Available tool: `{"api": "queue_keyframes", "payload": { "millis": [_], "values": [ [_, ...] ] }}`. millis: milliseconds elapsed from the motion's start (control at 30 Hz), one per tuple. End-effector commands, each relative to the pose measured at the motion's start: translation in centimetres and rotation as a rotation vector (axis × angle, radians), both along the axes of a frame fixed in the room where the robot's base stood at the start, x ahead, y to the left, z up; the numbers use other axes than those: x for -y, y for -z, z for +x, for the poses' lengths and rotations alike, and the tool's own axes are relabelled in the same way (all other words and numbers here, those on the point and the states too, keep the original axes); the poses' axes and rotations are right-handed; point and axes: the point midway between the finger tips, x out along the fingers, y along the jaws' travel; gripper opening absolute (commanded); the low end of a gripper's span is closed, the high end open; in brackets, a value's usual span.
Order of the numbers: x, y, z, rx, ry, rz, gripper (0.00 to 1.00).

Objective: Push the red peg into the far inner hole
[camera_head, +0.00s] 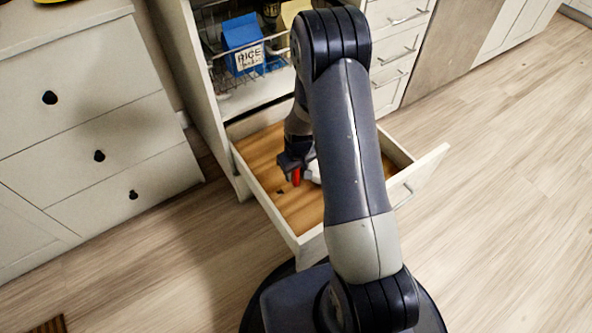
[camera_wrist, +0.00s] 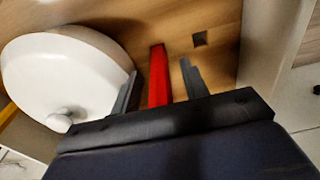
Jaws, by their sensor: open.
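The red peg (camera_head: 296,177) is at my gripper (camera_head: 290,166), over the wooden bottom of the open drawer (camera_head: 264,226). In the wrist view the red peg (camera_wrist: 158,76) lies between the two grey fingers of my gripper (camera_wrist: 160,72). A dark square hole (camera_wrist: 200,38) in the wood shows just right of the peg's far end. A small dark hole (camera_head: 280,191) also shows in the head view. Whether the peg touches the wood cannot be told.
A white round lidded-looking object (camera_wrist: 62,78) sits close left of the fingers. The drawer's light side wall (camera_wrist: 265,45) stands to the right. A wire rack with a blue rice box (camera_head: 242,44) is above the drawer. Closed drawers (camera_head: 95,120) stand at left.

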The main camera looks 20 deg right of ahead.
Motion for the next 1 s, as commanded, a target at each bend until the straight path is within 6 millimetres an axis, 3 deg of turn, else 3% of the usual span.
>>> {"api": "queue_keyframes", "payload": {
  "millis": [167,500,700,1000],
  "values": [
    [0.0,-0.8,0.0,0.002,0.0,0.0,0.44],
    [0.2,-7.4,-0.4,0.003,0.0,0.0,0.44],
    [0.2,-10.1,-0.7,0.003,0.0,0.0,0.44],
    [0.2,-10.8,-0.8,-0.001,0.0,0.0,0.44]
  ]
}}
